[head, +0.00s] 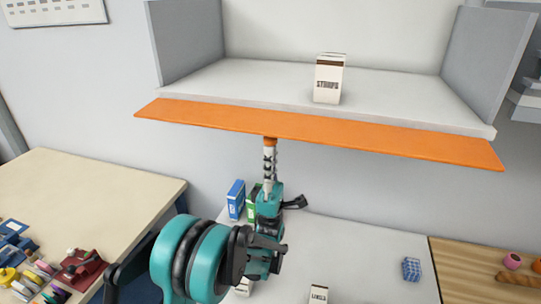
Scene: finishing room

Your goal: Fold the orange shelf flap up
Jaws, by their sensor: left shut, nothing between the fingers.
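The orange shelf flap (330,129) runs along the front of the white shelf (400,92), just below its front edge. It juts out toward me, and I cannot tell its exact tilt. My left gripper (270,147) comes up from below on its teal arm. It is shut and empty, with its tip at the flap's near edge, left of the middle. Whether the tip touches the flap or is just under it I cannot tell. My right gripper is not in view.
A white STRAPS box (328,80) stands on the shelf between grey side walls (488,55). Blue (236,200) and green boxes stand on the white surface below. A wooden table (90,195) with tools is at left, and a wooden board (470,265) at lower right.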

